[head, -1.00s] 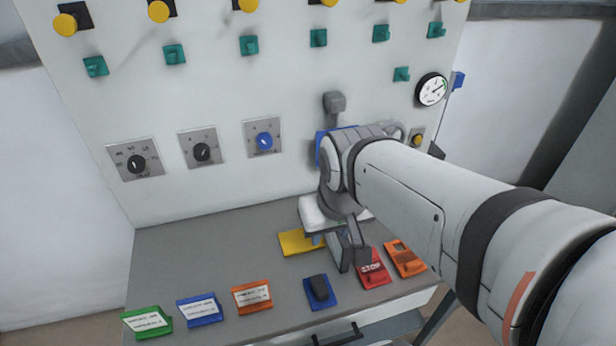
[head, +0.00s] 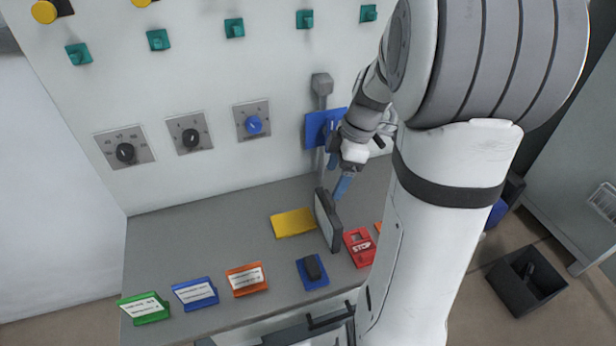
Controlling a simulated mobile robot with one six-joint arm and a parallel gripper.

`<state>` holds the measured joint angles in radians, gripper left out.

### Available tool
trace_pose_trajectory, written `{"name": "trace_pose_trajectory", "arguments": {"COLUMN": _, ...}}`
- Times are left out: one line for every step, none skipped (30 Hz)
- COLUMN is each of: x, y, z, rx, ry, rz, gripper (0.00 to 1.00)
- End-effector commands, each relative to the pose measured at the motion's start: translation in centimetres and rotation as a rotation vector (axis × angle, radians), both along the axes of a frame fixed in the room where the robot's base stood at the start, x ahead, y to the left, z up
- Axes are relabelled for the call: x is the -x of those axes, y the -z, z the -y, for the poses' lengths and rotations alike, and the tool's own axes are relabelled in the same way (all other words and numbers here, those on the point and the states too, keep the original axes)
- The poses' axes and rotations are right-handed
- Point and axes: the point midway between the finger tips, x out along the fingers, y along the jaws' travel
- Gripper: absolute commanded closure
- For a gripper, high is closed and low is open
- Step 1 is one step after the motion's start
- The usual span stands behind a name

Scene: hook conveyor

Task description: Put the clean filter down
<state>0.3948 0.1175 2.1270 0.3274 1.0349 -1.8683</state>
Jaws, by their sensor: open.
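A flat panel with a dark frame and a pale grey face, which looks like the clean filter (head: 324,222), stands on edge, slightly tilted, on the grey bench between the yellow plate and the red STOP block. My gripper (head: 339,177), with blue fingertips, is open just above and behind the panel's upper right edge. The fingertips look clear of the panel, but I cannot tell the exact gap. My arm hides part of the bench's right side.
A yellow plate (head: 293,223) lies left of the panel and a red STOP block (head: 360,248) right of it. A blue block with a black knob (head: 313,271) is in front. The bench's left (head: 180,245) is clear behind the label stands. A dark bin (head: 526,280) stands on the floor.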

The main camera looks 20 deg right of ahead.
Motion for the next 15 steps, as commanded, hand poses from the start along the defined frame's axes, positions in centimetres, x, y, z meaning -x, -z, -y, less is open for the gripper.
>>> {"name": "trace_pose_trajectory", "arguments": {"x": -0.6, "y": 0.6, "z": 0.9, "rx": -0.023, "ry": -0.053, "rz": 0.012, "gripper": 0.20}}
{"name": "trace_pose_trajectory", "arguments": {"x": -0.8, "y": 1.0, "z": 1.3, "rx": -0.035, "ry": -0.090, "rz": 0.021, "gripper": 0.20}}
{"name": "trace_pose_trajectory", "arguments": {"x": -1.1, "y": 1.3, "z": 1.8, "rx": -0.050, "ry": -0.132, "rz": 0.036, "gripper": 0.20}}
{"name": "trace_pose_trajectory", "arguments": {"x": -1.4, "y": 1.6, "z": 2.1, "rx": -0.058, "ry": -0.159, "rz": 0.047, "gripper": 0.20}}
{"name": "trace_pose_trajectory", "arguments": {"x": -1.5, "y": 1.8, "z": 2.4, "rx": -0.065, "ry": -0.184, "rz": 0.056, "gripper": 0.20}}
{"name": "trace_pose_trajectory", "arguments": {"x": -1.7, "y": 2.0, "z": 2.7, "rx": -0.075, "ry": -0.211, "rz": 0.066, "gripper": 0.20}}
{"name": "trace_pose_trajectory", "arguments": {"x": -1.8, "y": 2.2, "z": 2.9, "rx": -0.079, "ry": -0.227, "rz": 0.073, "gripper": 0.20}}
{"name": "trace_pose_trajectory", "arguments": {"x": -1.9, "y": 2.3, "z": 3.0, "rx": -0.084, "ry": -0.239, "rz": 0.080, "gripper": 0.20}}
{"name": "trace_pose_trajectory", "arguments": {"x": -2.0, "y": 2.5, "z": 3.1, "rx": -0.088, "ry": -0.253, "rz": 0.084, "gripper": 0.20}}
{"name": "trace_pose_trajectory", "arguments": {"x": -2.0, "y": 2.7, "z": 3.1, "rx": -0.091, "ry": -0.261, "rz": 0.088, "gripper": 0.20}}
{"name": "trace_pose_trajectory", "arguments": {"x": -2.1, "y": 2.9, "z": 3.1, "rx": -0.092, "ry": -0.265, "rz": 0.088, "gripper": 0.20}}
{"name": "trace_pose_trajectory", "arguments": {"x": -2.1, "y": 3.3, "z": 2.9, "rx": -0.093, "ry": -0.269, "rz": 0.089, "gripper": 0.20}}
{"name": "trace_pose_trajectory", "arguments": {"x": -2.1, "y": 3.6, "z": 2.8, "rx": -0.093, "ry": -0.271, "rz": 0.089, "gripper": 0.20}}
{"name": "trace_pose_trajectory", "arguments": {"x": -2.0, "y": 3.9, "z": 2.7, "rx": -0.093, "ry": -0.271, "rz": 0.089, "gripper": 0.20}}
{"name": "trace_pose_trajectory", "arguments": {"x": -2.1, "y": 4.3, "z": 2.5, "rx": -0.094, "ry": -0.271, "rz": 0.090, "gripper": 0.20}}
